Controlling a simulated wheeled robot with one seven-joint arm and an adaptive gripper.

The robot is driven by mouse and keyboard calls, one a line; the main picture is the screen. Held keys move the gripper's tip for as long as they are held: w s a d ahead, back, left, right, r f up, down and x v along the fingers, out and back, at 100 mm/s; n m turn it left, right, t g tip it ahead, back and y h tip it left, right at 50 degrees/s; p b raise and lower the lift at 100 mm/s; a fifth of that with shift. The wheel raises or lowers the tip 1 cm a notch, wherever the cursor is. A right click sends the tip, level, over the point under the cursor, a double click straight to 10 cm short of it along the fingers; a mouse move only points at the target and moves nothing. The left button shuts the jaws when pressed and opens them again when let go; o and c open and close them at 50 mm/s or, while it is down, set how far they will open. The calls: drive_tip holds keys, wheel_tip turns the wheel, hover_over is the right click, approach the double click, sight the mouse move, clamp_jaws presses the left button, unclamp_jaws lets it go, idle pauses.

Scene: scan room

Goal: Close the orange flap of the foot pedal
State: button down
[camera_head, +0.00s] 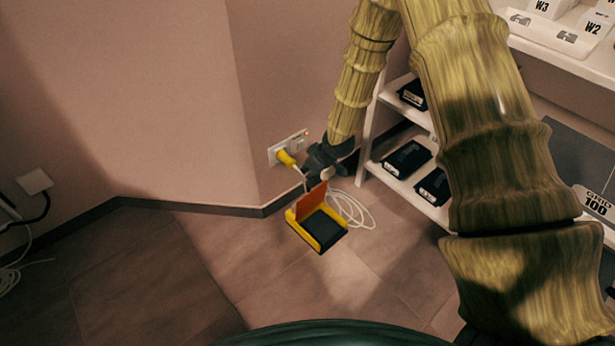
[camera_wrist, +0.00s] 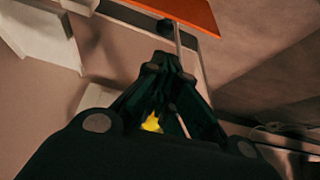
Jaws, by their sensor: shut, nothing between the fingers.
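The foot pedal (camera_head: 319,229) lies on the tiled floor, with a yellow housing and a black tread. Its orange flap (camera_head: 311,200) stands raised at the back of the pedal, so it is open. My gripper (camera_head: 323,172) is just behind and above the flap, near the wall. In the wrist view my gripper (camera_wrist: 166,62) has its fingers together with nothing between them. The orange flap (camera_wrist: 185,10) shows at the top edge of that view, beyond the fingertips. I cannot tell whether the fingertips touch it.
A white cable (camera_head: 350,208) coils on the floor right of the pedal. A yellow plug (camera_head: 286,158) sits in the wall socket (camera_head: 298,140) left of my gripper. A white shelf (camera_head: 378,172) with black devices stands to the right.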

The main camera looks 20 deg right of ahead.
sight(308, 198)
drive_tip(key=b+x, duration=0.3)
drive_tip(key=x, duration=0.5)
drive_tip(key=shift+f+b, duration=0.2)
drive_tip(key=shift+b, duration=0.2)
drive_tip(key=shift+s+a, duration=0.1)
drive_tip(key=shift+s, duration=0.05)
